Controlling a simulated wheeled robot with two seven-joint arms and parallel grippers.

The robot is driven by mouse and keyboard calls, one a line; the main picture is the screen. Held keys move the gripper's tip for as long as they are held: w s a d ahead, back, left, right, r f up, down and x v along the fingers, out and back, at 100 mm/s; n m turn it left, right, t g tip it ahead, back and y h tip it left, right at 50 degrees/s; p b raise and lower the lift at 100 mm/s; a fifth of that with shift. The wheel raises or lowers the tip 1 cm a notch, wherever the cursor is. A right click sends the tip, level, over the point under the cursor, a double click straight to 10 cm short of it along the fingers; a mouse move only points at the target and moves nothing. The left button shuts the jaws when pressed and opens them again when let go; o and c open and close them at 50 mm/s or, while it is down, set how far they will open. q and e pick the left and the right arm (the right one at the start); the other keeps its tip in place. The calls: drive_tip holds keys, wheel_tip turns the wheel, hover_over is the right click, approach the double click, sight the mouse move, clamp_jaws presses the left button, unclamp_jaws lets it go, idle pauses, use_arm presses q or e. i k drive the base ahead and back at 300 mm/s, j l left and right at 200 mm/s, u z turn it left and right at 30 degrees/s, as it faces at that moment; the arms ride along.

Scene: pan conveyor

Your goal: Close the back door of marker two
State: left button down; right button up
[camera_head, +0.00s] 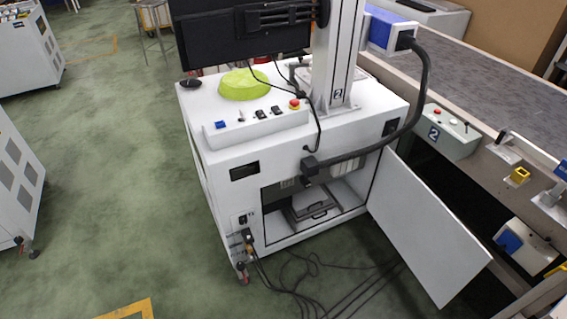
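The white cabinet of marker two (215,165) stands in the middle of the view, with a "2" label on its column. Its back door (425,225) is a white panel hinged at the right side of the opening. It stands wide open, swung out toward the lower right. The open compartment shows a grey device (308,208) and other equipment inside. Neither of my grippers is in view.
A thick black cable (425,85) arches from the blue-and-white marker head (390,30) to the cabinet's back. Loose black cables (325,285) lie on the floor below the opening. The conveyor (490,80) runs along the right. Green floor (120,180) is clear at left.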

sight(444, 255)
drive_tip(key=k, duration=0.1)
drive_tip(key=z, duration=0.3)
drive_tip(key=i+j+z, duration=0.1)
drive_tip(key=i+z, duration=0.15)
drive_tip(key=z, duration=0.25)
drive_tip(key=i+j+z, duration=0.2)
drive_tip(key=z, duration=0.25)
drive_tip(key=i+j+z, duration=0.3)
drive_tip(key=i+j, duration=0.5)
drive_tip(key=j, duration=0.1)
